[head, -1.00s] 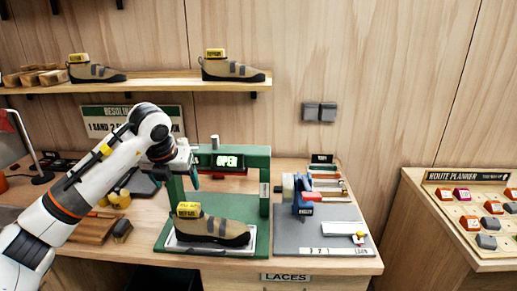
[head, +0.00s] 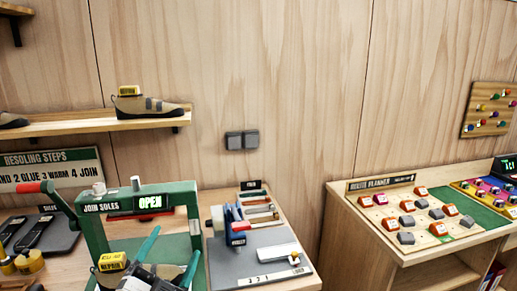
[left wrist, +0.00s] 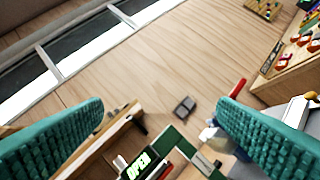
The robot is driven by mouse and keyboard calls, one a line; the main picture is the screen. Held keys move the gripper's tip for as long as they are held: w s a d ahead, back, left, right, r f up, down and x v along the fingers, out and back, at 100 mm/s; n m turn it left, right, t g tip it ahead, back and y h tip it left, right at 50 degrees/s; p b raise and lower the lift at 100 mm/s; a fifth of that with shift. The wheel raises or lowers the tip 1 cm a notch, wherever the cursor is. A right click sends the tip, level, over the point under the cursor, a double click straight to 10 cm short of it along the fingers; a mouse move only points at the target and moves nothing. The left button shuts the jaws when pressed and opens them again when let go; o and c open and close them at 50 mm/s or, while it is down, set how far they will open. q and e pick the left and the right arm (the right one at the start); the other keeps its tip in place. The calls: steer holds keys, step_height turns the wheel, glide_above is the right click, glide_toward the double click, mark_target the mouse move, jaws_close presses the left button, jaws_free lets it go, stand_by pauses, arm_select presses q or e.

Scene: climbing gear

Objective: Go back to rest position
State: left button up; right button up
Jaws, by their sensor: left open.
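My left gripper (head: 176,242) is at the bottom of the head view, in front of the green sole press (head: 180,190). Its teal ridged fingers also show wide apart in the left wrist view (left wrist: 165,108), with nothing between them. The press sign reads OPEN. The shoe with a yellow repair tag (head: 112,262) is in the press area, mostly hidden behind my gripper. I cannot tell how close the gripper is to it. My right gripper is in neither view.
A lacing board (head: 225,268) with a blue clamp (head: 235,225) lies right of the press. A route planner board (head: 385,225) stands on a separate desk at right. A tagged shoe (head: 150,105) sits on the wall shelf (head: 80,127).

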arm_select(q)
steer(key=s+a+f+n+g+y, duration=0.3)
steer(key=s+f+n+g+y, duration=0.15)
steer(key=f, duration=0.45)
steer(key=s+a+f+n+g+y, duration=0.3)
steer(key=f+n+g, duration=0.15)
steer(key=f, duration=0.35)
steer(key=s+d+f+n+g+h, duration=0.1)
steer(key=s+f+g, duration=0.45)
steer(key=s, duration=0.35)
steer(key=s+d+f+n+g+h, duration=0.1)
steer(key=s+f+g, duration=0.4)
steer(key=s, duration=0.5)
step_height(320, 180, down, 28)
steer(key=s, duration=0.1)
steer(key=s+a+f+g, duration=0.1)
steer(key=s+a+f, duration=0.1)
steer(key=s+f, duration=1.3)
steer(key=shift+s+a, duration=0.4)
steer(key=shift+s, duration=0.15)
